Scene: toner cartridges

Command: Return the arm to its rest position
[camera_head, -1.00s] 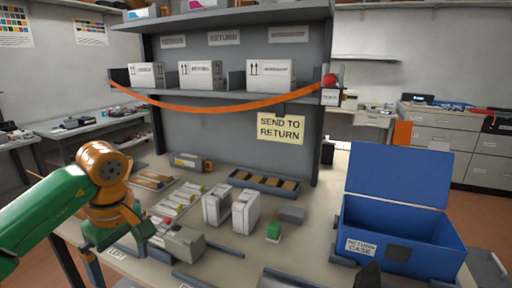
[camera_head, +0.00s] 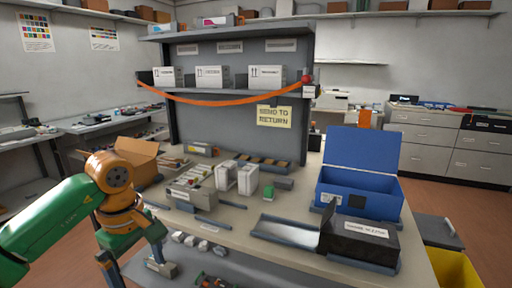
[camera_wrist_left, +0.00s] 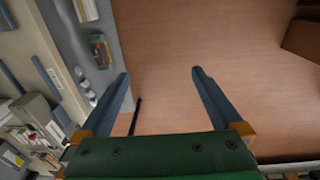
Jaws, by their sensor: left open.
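My left arm, green with an orange wrist, comes in from the left in the head view. My left gripper (camera_head: 136,274) points down in front of the bench's left front corner. In the left wrist view, my left gripper (camera_wrist_left: 160,80) has its two blue-grey fingers wide apart. Nothing is between them, only brown floor (camera_wrist_left: 165,35) beyond. My right arm and gripper are not in view.
The bench (camera_head: 235,218) holds white cartridges (camera_head: 236,178), a blue return case (camera_head: 360,198) with its lid up, and a black box (camera_head: 358,240). A lower shelf (camera_head: 240,268) carries small items. A cardboard box (camera_head: 135,158) stands behind my arm. A yellow bin (camera_head: 455,270) is at right.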

